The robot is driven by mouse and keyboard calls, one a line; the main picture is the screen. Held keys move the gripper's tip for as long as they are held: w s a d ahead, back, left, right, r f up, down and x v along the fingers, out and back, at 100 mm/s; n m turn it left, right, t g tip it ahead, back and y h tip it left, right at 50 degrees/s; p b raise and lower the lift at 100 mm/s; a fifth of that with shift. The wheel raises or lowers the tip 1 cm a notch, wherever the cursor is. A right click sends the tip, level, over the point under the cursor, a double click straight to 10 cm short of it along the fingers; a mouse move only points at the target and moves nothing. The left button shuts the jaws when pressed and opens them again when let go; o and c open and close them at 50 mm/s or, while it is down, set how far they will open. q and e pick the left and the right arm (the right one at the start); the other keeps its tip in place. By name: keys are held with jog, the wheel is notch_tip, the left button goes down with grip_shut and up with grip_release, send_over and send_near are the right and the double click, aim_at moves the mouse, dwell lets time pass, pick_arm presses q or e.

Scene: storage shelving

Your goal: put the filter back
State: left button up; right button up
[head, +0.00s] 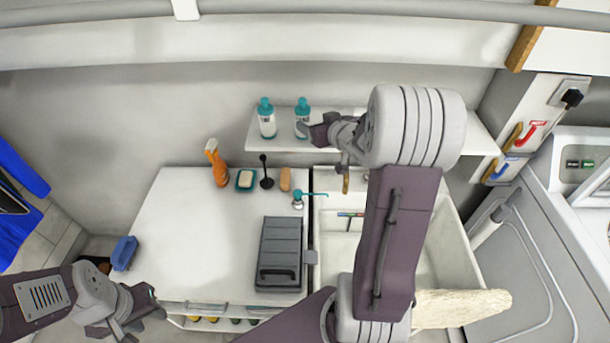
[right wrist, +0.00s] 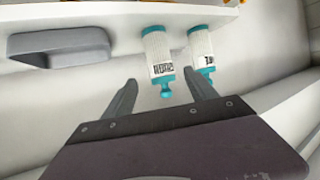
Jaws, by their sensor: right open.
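I see no part clearly recognisable as a filter; a dark grey slatted panel with a handle (head: 280,255) lies on the white counter, and I cannot tell whether it is the filter. Two white ribbed bottles with teal tops stand on the wall shelf: the left one (head: 267,122) and the right one (head: 302,115). My right gripper (head: 308,132) is open at the right bottle. In the right wrist view, one bottle (right wrist: 158,55) shows just beyond and between the open fingers (right wrist: 160,85).
An orange spray bottle (head: 216,165), a teal soap dish (head: 246,180) and a dark plunger-like tool (head: 265,175) stand along the counter's back. A white sink (head: 440,235) lies to the right, partly behind my right arm.

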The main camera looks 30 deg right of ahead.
jog(key=s+a+f+g, duration=0.6)
jog(key=s+a, duration=0.3)
jog(key=s, duration=0.2)
jog(key=s+a+f+g+y, duration=0.1)
jog(key=s+a+f+g, duration=0.5)
jog(key=s+a+f, duration=0.2)
jog(key=s+a, duration=0.2)
jog(key=s, duration=0.1)
jog(key=shift+s+n, duration=0.3)
jog(key=shift+n, duration=0.1)
